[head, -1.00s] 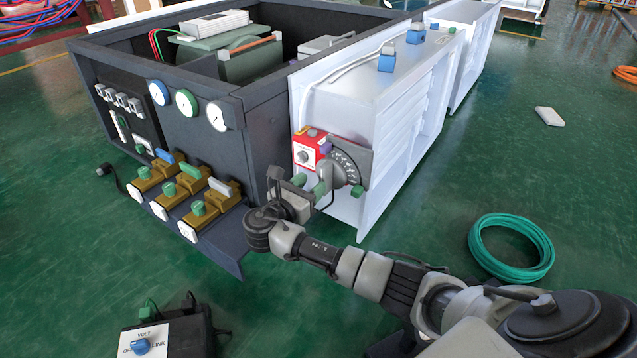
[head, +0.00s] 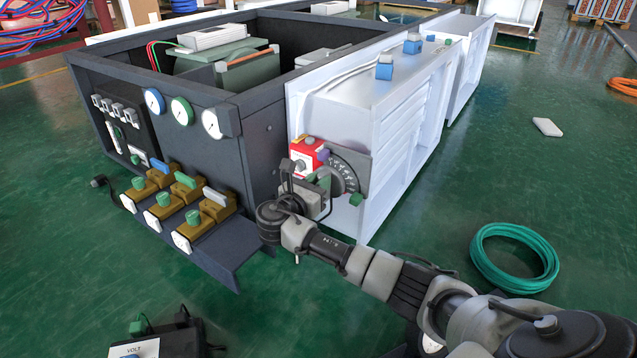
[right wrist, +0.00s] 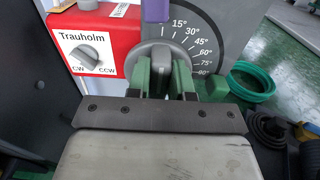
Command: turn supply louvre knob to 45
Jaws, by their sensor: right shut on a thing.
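The supply louvre knob (right wrist: 160,52) is grey and round, on a dark grey dial plate (right wrist: 222,30) marked in degrees from 15 upward. The plate also shows on the white box front in the head view (head: 352,166). My right gripper (right wrist: 162,78) has its green fingers on both sides of the knob's grip and is shut on it. In the head view the right gripper (head: 322,182) is at the dial, partly hidden by its wrist. The fingers hide part of the knob, and I cannot read its exact angle. My left gripper is not in view.
A red Trauholm actuator (right wrist: 98,42) with a small knob sits left of the dial. A purple block (right wrist: 156,10) is above the knob and a green block (right wrist: 214,88) lower right. The dark cabinet (head: 262,140) stands close on the left. A green hose coil (head: 513,257) lies on the floor.

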